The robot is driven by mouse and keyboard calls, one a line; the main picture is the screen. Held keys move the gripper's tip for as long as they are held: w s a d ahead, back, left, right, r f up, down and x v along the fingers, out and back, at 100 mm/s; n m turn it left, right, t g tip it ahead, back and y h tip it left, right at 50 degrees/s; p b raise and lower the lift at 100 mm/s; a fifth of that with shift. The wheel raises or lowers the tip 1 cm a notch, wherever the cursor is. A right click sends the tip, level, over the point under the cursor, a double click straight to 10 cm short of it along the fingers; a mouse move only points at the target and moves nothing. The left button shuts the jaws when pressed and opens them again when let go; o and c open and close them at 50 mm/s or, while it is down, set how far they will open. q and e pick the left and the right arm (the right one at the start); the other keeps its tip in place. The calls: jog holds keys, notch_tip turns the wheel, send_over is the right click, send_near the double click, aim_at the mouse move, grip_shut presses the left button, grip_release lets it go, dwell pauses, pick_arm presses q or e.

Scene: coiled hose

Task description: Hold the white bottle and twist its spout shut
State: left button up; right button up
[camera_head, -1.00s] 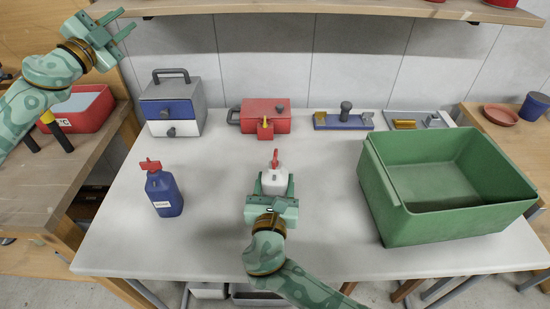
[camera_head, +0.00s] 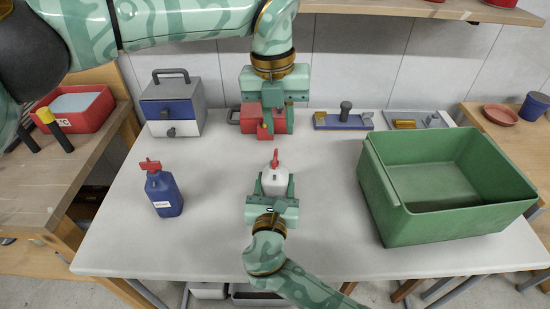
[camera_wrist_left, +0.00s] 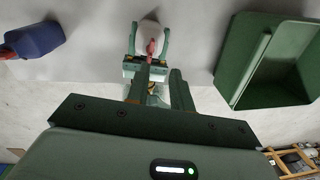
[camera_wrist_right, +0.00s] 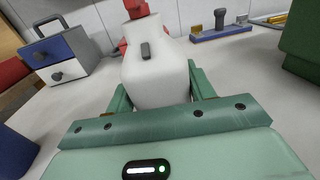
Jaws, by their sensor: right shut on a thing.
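The white bottle (camera_head: 275,181) stands upright near the middle of the table, with its red spout (camera_head: 275,158) on top. My right gripper (camera_head: 275,188) is shut on the bottle's body, one finger on each side. The right wrist view shows the bottle (camera_wrist_right: 158,75) between the fingers and the lower part of the red spout (camera_wrist_right: 137,22). My left gripper (camera_head: 268,127) is above and behind the bottle, pointing down, with its fingers apart and empty. In the left wrist view the spout (camera_wrist_left: 150,48) lies beyond the fingertips, not touched.
A blue bottle (camera_head: 164,193) with a red top stands at left. A drawer box (camera_head: 174,107) and a red box (camera_head: 248,112), partly hidden by my left gripper, stand at the back. A green bin (camera_head: 440,225) fills the right. Table around the white bottle is clear.

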aim_at(275, 155)
pick_arm(q)
jog(key=shift+s+a+f+y, duration=0.15)
jog(key=shift+a+y, duration=0.3)
jog(key=shift+y, duration=0.05)
jog(key=shift+f, duration=3.3)
jog(key=shift+c, duration=0.3)
grip_shut()
